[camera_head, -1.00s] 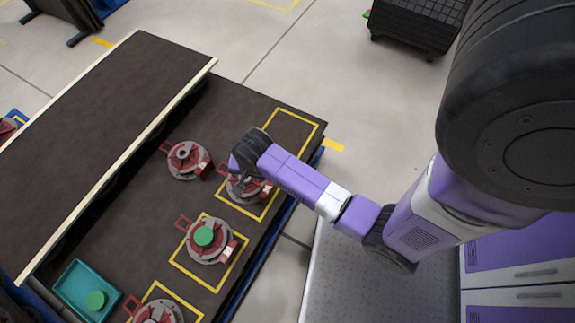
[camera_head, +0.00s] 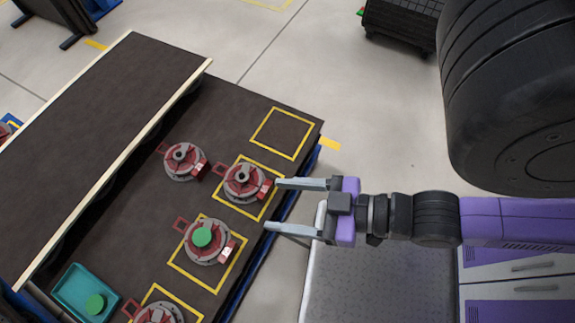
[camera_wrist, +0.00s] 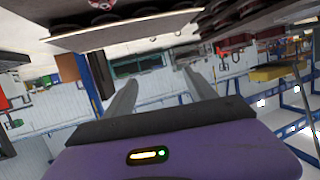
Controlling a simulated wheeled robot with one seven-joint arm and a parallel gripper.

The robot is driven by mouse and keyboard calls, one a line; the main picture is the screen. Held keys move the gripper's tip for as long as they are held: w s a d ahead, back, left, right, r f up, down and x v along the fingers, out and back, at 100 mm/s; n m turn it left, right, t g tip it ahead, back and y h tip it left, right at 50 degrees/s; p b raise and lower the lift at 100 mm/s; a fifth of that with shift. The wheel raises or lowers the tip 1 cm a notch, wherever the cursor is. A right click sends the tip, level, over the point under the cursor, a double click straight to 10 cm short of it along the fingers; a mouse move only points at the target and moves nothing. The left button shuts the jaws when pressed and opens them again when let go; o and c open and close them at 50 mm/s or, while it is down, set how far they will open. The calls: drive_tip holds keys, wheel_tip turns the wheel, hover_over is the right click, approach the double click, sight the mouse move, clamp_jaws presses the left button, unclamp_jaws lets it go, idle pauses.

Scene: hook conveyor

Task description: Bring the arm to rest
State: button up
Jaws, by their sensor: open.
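My gripper (camera_head: 270,207) is open and empty, its two long grey fingers pointing left at the right edge of the dark table in the head view. My arm stretches level to the right from it. In the wrist view the fingers (camera_wrist: 165,90) are spread with nothing between them. The closest item in the picture is a red and grey round fixture (camera_head: 244,181) in a yellow square, just left of the upper fingertip. I cannot tell the fingers' height above the table.
On the table stand a fixture with a green disc (camera_head: 203,238), another fixture (camera_head: 184,161) and one at the bottom (camera_head: 159,315). A teal tray (camera_head: 73,283) holds a green disc. One yellow square (camera_head: 282,133) is empty. A dark belt (camera_head: 95,130) runs at left; a black cart (camera_head: 402,24) stands behind.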

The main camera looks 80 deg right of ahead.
drive_tip(key=shift+s+a+r, duration=0.1)
drive_tip(key=shift+s+r, duration=0.05)
drive_tip(key=shift+r, duration=0.55)
wheel_tip(320, 180, up, 6)
drive_tip(key=p, duration=0.6)
